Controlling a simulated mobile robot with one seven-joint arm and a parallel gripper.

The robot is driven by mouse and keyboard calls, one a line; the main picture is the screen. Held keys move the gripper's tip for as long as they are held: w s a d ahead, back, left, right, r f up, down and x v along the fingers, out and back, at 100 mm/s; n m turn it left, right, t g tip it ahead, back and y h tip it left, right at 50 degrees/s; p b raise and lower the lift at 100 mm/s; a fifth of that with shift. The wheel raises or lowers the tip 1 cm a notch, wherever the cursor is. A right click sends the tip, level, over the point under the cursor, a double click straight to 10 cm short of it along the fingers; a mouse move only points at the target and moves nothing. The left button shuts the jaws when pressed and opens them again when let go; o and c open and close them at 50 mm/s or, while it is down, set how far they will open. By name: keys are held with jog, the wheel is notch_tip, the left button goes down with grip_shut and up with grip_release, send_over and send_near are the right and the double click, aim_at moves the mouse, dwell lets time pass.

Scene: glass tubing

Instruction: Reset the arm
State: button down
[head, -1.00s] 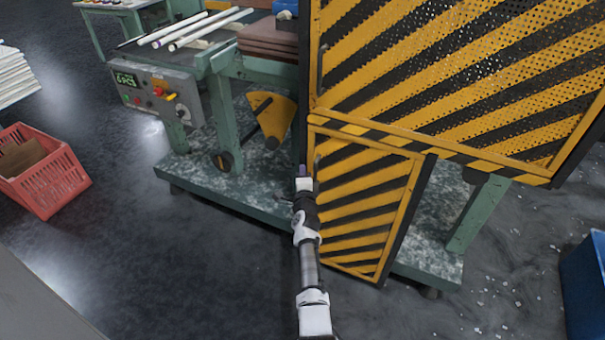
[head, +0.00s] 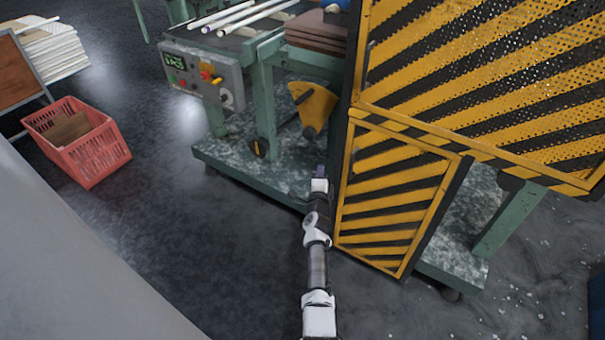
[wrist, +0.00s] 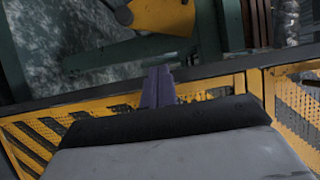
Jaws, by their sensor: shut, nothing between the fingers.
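My arm reaches up from the bottom middle of the head view. My gripper (head: 320,171) is at its end, in front of the left edge of the lower striped panel. In the wrist view my gripper (wrist: 159,84) shows as two dark purple fingers pressed together, with nothing between them. The yellow-and-black striped lower panel (head: 395,200) stands just right of my gripper and also shows in the wrist view (wrist: 70,118). I cannot tell whether the gripper touches it.
The green machine has a control box (head: 203,75), white tubes (head: 235,18) and a speckled base (head: 240,165). A large striped guard (head: 490,85) fills the upper right. A red crate (head: 78,140) is on the floor at left. Dark floor between crate and machine is clear.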

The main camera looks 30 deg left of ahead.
jog(key=shift+s+a+r+p, duration=0.1)
jog(key=shift+s+a+p, duration=0.7)
jog(key=shift+s+a, duration=1.2)
